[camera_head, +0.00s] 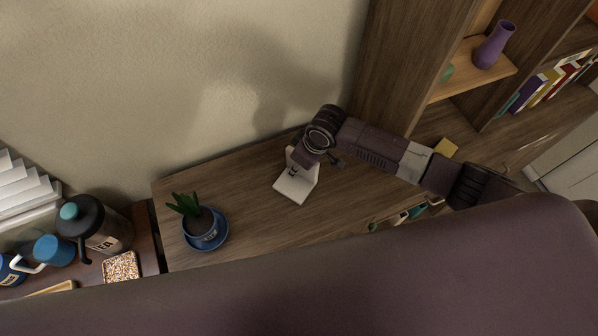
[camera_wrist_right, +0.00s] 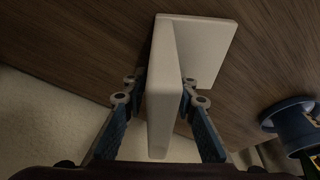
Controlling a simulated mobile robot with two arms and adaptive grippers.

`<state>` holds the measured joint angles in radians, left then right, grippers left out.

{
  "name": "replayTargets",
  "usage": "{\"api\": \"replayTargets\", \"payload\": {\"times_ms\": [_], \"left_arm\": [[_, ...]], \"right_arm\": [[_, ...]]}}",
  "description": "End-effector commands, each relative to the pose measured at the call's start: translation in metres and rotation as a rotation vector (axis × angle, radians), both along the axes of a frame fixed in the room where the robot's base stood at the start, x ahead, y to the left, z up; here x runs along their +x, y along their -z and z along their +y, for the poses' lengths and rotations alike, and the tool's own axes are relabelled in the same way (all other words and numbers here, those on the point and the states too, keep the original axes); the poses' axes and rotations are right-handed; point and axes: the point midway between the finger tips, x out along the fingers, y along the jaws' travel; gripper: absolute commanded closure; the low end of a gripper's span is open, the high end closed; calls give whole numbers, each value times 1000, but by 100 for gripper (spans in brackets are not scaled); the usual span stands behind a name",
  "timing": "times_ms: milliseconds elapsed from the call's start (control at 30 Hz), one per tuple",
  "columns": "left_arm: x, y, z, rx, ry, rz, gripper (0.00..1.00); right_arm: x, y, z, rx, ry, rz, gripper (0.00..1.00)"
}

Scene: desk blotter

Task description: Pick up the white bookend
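The white bookend (camera_head: 296,187) is an L-shaped piece on the wooden desk top, upright, with its flat base toward the desk's front edge. It also shows in the right wrist view (camera_wrist_right: 163,100), its upright plate running between the two fingers. My right gripper (camera_wrist_right: 162,88) is around this plate, and both fingertips appear to press against its sides. In the head view, my right arm reaches in from the right and its wrist hides part of the gripper and the plate's top. My left gripper is not in view.
A potted plant on a blue saucer (camera_head: 222,239) stands left of the bookend. A kettle-like jug (camera_head: 107,232) and a blue mug (camera_head: 54,250) are farther left. The wall is behind, and a wooden bookcase (camera_head: 400,60) rises to the right.

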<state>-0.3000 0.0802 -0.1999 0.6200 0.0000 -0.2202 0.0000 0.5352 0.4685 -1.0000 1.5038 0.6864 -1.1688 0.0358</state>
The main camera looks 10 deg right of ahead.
Motion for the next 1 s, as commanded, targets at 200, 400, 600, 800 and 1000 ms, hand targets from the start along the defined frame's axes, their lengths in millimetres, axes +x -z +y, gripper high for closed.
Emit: {"api": "replayTargets", "payload": {"times_ms": [200, 400, 600, 800, 1000], "left_arm": [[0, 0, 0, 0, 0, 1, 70], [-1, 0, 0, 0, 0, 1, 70], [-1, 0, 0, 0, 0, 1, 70], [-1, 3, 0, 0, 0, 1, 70], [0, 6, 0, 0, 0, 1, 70]], "right_arm": [[0, 0, 0, 0, 0, 0, 100], [0, 0, 0, 0, 0, 0, 100], [1, -1, 1, 2, 0, -2, 100], [2, -5, 1, 3, -1, -4, 100], [2, -31, 1, 5, -1, -7, 100]]}}
